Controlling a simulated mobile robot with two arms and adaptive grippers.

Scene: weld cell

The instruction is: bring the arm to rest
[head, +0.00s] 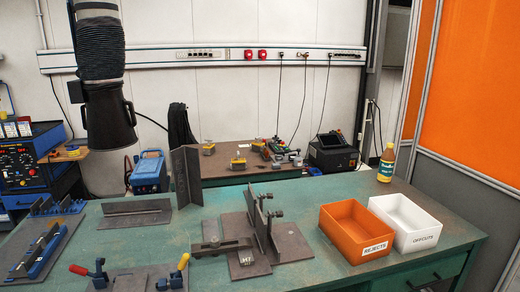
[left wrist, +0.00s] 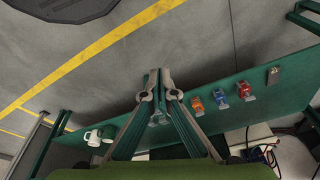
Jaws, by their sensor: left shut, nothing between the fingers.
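My left gripper (left wrist: 160,105) shows in the left wrist view. Its fingers are together, with nothing held between them. It is over a green surface (left wrist: 205,115), with grey floor (left wrist: 195,40) beyond; I cannot tell its height above them. Neither of my arms shows in the head view, and my right gripper is not seen in either view.
In the head view, the green bench (head: 345,189) carries a steel fixture (head: 290,242), an orange REJECTS bin (head: 334,246), a white OFFCUTS bin (head: 428,241) and a yellow bottle (head: 386,164). A black extraction hood (head: 108,115) hangs at upper left. White mugs (left wrist: 94,138) show in the wrist view.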

